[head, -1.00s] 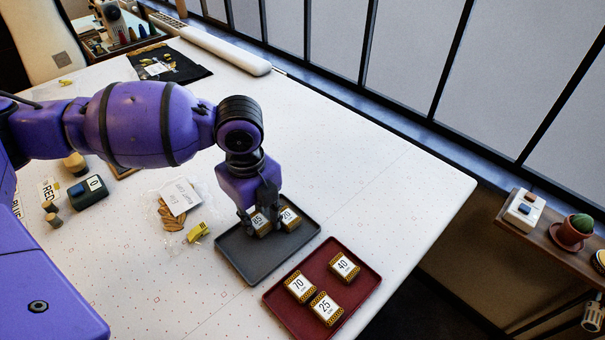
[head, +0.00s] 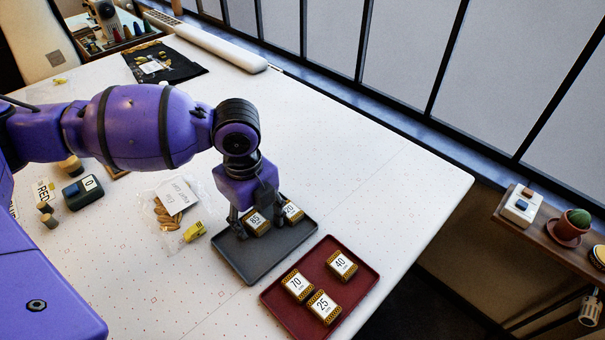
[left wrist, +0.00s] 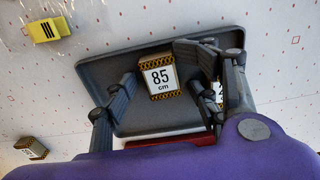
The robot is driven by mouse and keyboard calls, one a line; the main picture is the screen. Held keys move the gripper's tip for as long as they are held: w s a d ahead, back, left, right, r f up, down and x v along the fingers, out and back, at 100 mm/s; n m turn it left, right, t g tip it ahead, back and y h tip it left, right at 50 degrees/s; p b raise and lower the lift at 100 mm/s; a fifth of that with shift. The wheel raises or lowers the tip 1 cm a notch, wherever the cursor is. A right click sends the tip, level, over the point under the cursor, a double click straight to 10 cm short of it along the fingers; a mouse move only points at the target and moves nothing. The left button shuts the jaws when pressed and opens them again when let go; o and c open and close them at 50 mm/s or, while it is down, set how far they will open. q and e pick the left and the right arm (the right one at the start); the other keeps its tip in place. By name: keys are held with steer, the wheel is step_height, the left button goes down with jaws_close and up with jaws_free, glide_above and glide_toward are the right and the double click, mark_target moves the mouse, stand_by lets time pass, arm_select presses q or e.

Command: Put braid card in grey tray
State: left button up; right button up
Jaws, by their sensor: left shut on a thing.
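A braid card marked 85 cm (head: 256,222), dark with yellow-patterned edges and a white label, lies in the grey tray (head: 252,268). My left gripper (head: 259,227) is down at the tray with one finger on each side of this card. In the left wrist view the 85 cm card (left wrist: 161,77) shows between the fingers over the grey tray (left wrist: 150,122), with some tray visible beside the left finger. A second card (head: 292,211), apparently marked 20, lies in the tray beside it, partly hidden by the right finger. My right gripper is not in view.
A red tray (head: 281,318) with three cards, 70, 40 and 25, stands close in front of the grey tray. A clear bag with a braid (head: 177,203) and a yellow piece (head: 194,231) lie to the left. The table to the right is clear.

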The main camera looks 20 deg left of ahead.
mark_target(255, 221)
arm_select(q)
step_height(255, 221, up, 13)
steer(key=p, duration=0.1)
steer(key=shift+f, duration=0.15)
stand_by(0.5)
